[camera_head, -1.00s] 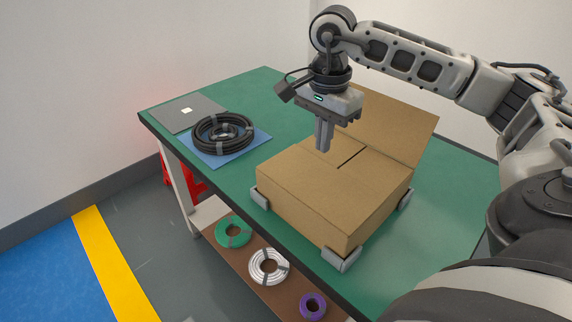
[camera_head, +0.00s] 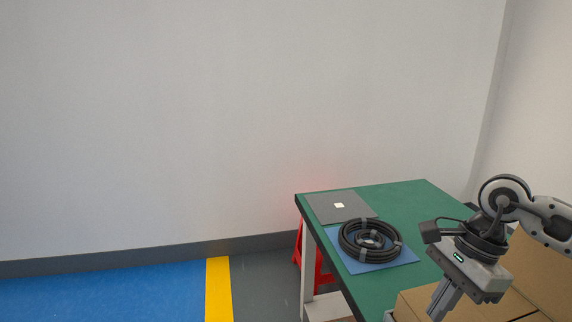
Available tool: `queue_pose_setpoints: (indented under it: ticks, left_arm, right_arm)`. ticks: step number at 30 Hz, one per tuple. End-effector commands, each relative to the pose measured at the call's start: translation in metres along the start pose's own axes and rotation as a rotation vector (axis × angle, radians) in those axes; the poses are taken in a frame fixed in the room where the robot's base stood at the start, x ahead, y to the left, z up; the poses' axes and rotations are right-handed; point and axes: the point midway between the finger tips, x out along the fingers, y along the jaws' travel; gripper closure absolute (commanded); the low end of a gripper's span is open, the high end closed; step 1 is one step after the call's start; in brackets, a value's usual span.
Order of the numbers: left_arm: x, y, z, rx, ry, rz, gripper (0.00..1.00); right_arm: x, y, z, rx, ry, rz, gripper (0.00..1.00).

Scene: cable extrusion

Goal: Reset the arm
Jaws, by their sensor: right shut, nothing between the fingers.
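My right gripper (camera_head: 440,303) is at the lower right, with its fingers shut and empty. It hangs above the cardboard box (camera_head: 490,308), whose lower part is cut off by the picture's edge. I cannot tell whether the fingertips touch the box. The box stands on the green table (camera_head: 405,199), and one raised flap (camera_head: 545,270) shows behind my arm. A black cable coil (camera_head: 350,246) lies on a blue mat (camera_head: 400,258) to the left of the gripper. My left gripper is not in view.
A grey flat plate (camera_head: 325,209) with a small white square lies at the table's far left corner. A red object (camera_head: 320,268) stands beneath the table. A plain wall (camera_head: 180,120) is behind. The blue floor (camera_head: 100,296) and yellow stripe (camera_head: 218,290) are clear.

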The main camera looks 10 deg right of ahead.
Motion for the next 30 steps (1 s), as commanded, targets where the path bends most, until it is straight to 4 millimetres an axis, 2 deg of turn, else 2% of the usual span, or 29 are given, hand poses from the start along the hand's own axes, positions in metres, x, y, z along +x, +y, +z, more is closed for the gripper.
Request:
queue_pose_setpoints:
  ticks: [1,4,7,9,10,12,14,17,18,19,21,24,27,30]
  left_arm:
    - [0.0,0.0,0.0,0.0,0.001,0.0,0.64]
    - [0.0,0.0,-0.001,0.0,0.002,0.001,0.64]
    - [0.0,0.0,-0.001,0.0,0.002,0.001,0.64]
    - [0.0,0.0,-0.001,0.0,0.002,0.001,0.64]
    - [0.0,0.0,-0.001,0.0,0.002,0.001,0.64]
    - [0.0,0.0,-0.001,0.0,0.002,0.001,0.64]
    - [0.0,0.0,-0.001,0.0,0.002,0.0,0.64]
    - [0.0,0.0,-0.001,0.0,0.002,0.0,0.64]
    - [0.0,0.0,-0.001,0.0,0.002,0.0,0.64]
    - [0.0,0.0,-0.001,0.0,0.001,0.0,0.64]
    - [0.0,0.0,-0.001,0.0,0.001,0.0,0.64]
    - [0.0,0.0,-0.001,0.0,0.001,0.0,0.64]
    - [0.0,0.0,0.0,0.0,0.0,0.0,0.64]
    - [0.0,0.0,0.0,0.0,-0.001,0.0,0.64]
  right_arm:
    - [0.025,0.002,0.034,0.019,-0.142,0.024,1.0]
    - [0.055,0.009,0.105,0.132,-0.465,0.076,1.0]
    - [0.064,0.015,0.181,0.37,-0.863,0.187,1.0]
    - [0.057,0.013,0.218,0.623,-1.15,0.298,1.0]
    - [0.053,0.008,0.228,0.747,-1.263,0.351,1.0]
    - [0.047,-0.005,0.235,1.07,-1.506,0.49,1.0]
    - [0.051,-0.019,0.225,1.381,-1.683,0.619,1.0]
    - [0.085,-0.031,0.184,1.966,-1.902,0.847,1.0]
    - [0.108,-0.028,0.164,2.219,-1.956,0.938,1.0]
    - [0.126,-0.023,0.149,-2.215,1.834,-0.923,1.0]
    - [0.163,-0.005,0.125,-2.083,1.518,-0.847,1.0]
    - [0.208,0.028,0.103,-1.92,1.192,-0.753,1.0]
    - [0.236,0.057,0.093,-1.801,0.99,-0.686,1.0]
    - [0.251,0.074,0.09,-1.732,0.883,-0.65,1.0]
